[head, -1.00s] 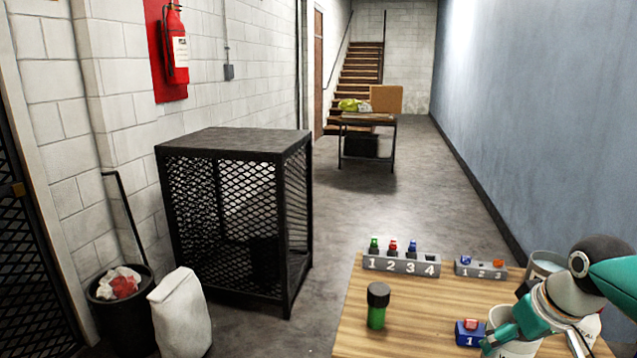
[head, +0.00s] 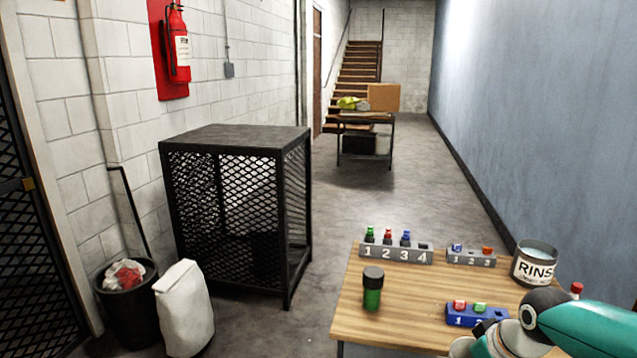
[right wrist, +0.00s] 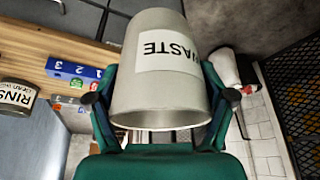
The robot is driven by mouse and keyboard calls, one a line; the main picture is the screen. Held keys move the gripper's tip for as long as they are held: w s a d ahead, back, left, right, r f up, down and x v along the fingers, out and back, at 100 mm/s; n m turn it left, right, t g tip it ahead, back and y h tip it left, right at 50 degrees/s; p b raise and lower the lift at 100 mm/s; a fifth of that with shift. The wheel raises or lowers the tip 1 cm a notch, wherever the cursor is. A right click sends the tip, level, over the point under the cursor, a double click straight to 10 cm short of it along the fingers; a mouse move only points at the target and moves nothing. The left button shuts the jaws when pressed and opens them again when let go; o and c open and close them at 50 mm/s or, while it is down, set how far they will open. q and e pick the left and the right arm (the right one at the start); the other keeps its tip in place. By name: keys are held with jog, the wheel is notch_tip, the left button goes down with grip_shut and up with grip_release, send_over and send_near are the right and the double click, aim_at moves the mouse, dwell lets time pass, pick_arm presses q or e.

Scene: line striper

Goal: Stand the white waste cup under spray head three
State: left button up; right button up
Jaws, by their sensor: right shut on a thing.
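The white waste cup (right wrist: 160,92) fills the middle of the right wrist view. Its WASTE label appears upside down there. My right gripper (right wrist: 162,104) is shut on it, a green finger on each side. In the head view my right gripper (head: 478,346) is at the bottom edge, by the front of the wooden table (head: 410,320); the cup is mostly hidden or out of frame there. I cannot make out spray head three in either view. My left gripper is not in view.
A grey rack (head: 396,255) numbered 1 to 4, a smaller grey rack (head: 470,258), a blue rack (head: 476,316) with red and green pieces, a green bottle (head: 372,290) and a RINSE container (head: 534,264) stand on the table. A mesh cage (head: 240,215) stands left.

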jog(key=s+a+f+m+h, duration=0.1)
jog(key=a+f+m, duration=0.2)
jog(key=f, duration=1.4)
jog(key=a, duration=0.4)
jog(key=shift+s+f, duration=0.15)
jog(key=shift+f, duration=0.1)
